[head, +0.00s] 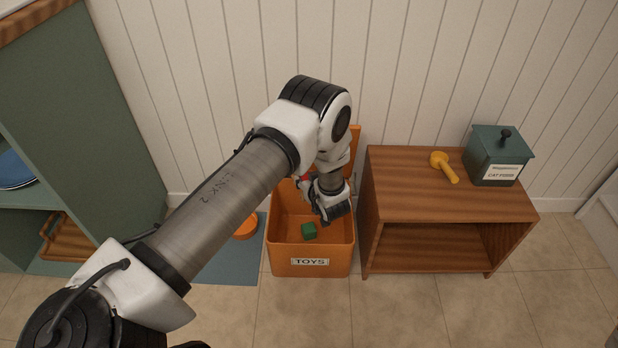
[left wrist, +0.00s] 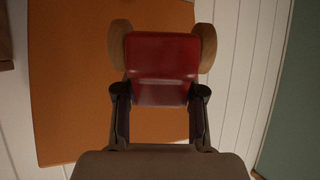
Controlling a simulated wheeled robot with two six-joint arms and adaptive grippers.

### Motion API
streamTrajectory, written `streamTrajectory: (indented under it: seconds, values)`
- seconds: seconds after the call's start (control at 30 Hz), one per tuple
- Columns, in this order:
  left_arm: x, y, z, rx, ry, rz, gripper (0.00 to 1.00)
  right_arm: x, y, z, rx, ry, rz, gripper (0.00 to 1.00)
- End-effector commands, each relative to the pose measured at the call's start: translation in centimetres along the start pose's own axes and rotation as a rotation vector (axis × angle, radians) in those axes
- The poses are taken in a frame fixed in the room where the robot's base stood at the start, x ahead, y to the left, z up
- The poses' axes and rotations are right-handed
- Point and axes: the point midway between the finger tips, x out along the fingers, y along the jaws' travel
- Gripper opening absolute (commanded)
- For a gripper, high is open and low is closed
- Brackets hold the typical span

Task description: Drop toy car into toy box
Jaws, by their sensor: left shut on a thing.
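A red toy car with wooden wheels (left wrist: 165,68) is between the fingers of my left gripper (left wrist: 160,100) in the left wrist view. The gripper is shut on it. In the head view my left gripper (head: 334,210) points down over the right part of the orange toy box (head: 310,268), which is labelled TOYS and stands open on the floor. Only a small bit of red shows beside the wrist there; the arm hides most of the car. A green block (head: 309,231) lies in the box. My right gripper is not in view.
A low wooden cabinet (head: 440,195) stands right of the box, with a yellow object (head: 444,166) and a green cat food tin (head: 497,157) on top. A blue-grey mat (head: 232,265) with an orange bowl (head: 246,227) lies left of the box.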

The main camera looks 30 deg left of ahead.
Motion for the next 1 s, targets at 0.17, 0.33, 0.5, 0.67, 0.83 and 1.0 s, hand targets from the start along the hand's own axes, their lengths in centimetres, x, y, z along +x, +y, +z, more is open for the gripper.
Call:
streamTrajectory:
  seconds: [0.17,0.33,0.5,0.67,0.83,1.0]
  values:
    - [1.1,-0.5,1.2,-0.016,0.001,-0.029,0.02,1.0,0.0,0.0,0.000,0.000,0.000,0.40]
    - [2.2,-0.5,3.5,-0.015,0.001,-0.027,0.02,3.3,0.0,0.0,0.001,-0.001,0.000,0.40]
    - [3.2,-0.5,5.3,-0.015,0.001,-0.026,0.02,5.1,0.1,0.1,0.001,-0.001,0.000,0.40]
    - [3.4,-0.4,5.5,-0.015,0.002,-0.025,0.02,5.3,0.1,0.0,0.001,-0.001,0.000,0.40]
    - [3.3,-0.4,5.4,-0.015,0.002,-0.025,0.02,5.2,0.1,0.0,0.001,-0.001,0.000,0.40]
    - [3.3,-0.4,5.4,-0.015,0.001,-0.025,0.68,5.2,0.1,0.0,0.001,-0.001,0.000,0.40]
